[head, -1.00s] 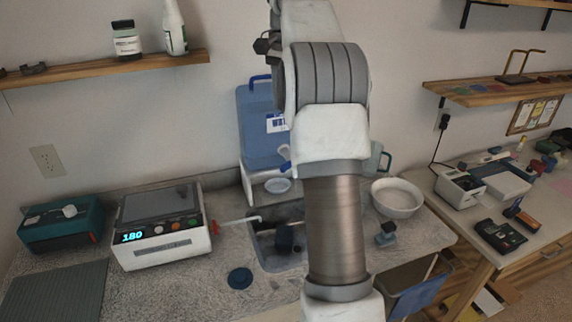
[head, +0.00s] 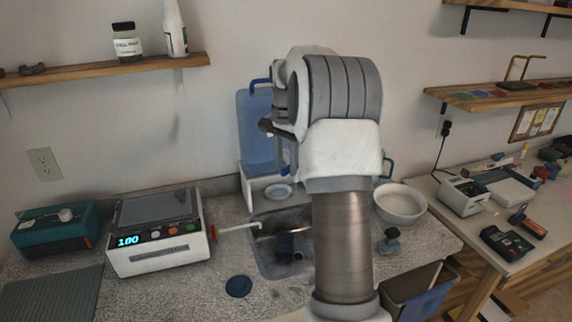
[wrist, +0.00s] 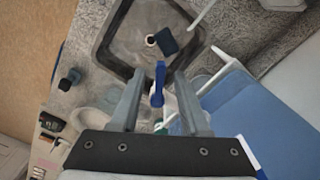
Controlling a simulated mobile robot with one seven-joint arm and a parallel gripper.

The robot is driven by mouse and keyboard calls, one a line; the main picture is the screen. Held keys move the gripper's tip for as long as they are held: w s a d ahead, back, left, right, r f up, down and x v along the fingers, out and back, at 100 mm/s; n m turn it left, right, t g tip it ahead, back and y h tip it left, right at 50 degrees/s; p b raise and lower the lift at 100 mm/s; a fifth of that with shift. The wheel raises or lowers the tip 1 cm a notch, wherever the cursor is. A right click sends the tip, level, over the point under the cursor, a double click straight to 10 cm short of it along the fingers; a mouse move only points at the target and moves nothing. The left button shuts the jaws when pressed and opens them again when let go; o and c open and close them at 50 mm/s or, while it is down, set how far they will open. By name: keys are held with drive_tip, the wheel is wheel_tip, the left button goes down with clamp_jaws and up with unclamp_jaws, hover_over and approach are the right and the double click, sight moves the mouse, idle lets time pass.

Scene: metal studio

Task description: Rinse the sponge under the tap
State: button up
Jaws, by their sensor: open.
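My gripper (wrist: 158,73) is open in the wrist view, its fingers on either side of a blue tap lever (wrist: 157,90). I cannot tell whether they touch it. The lever is by the blue water container (wrist: 262,125), which also shows behind my arm in the head view (head: 256,135). Below is the grey sink (wrist: 125,45), also in the head view (head: 265,265). A dark blue block (wrist: 168,41), possibly the sponge, lies in the sink beside a small pale round thing (wrist: 151,41). The block shows in the head view (head: 284,246) too.
A white bowl (head: 400,203) and a dark knobbed item (head: 390,240) are on the right. A dark blue disc (head: 239,286) lies in front.

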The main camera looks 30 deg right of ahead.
clamp_jaws()
drive_tip(key=shift+p, duration=0.3)
idle(0.3)
drive_tip(key=shift+w+m+p, duration=0.4)
drive_tip(key=shift+m+p, duration=0.5)
drive_tip(key=shift+m, duration=0.15)
drive_tip(key=shift+w+m+p, duration=0.45)
drive_tip(key=shift+m+p, duration=0.4)
drive_tip(key=shift+m, duration=0.25)
drive_tip(key=shift+w+m+p, duration=0.4)
drive_tip(key=shift+m+p, duration=0.5)
drive_tip(key=shift+m, duration=0.15)
unclamp_jaws()
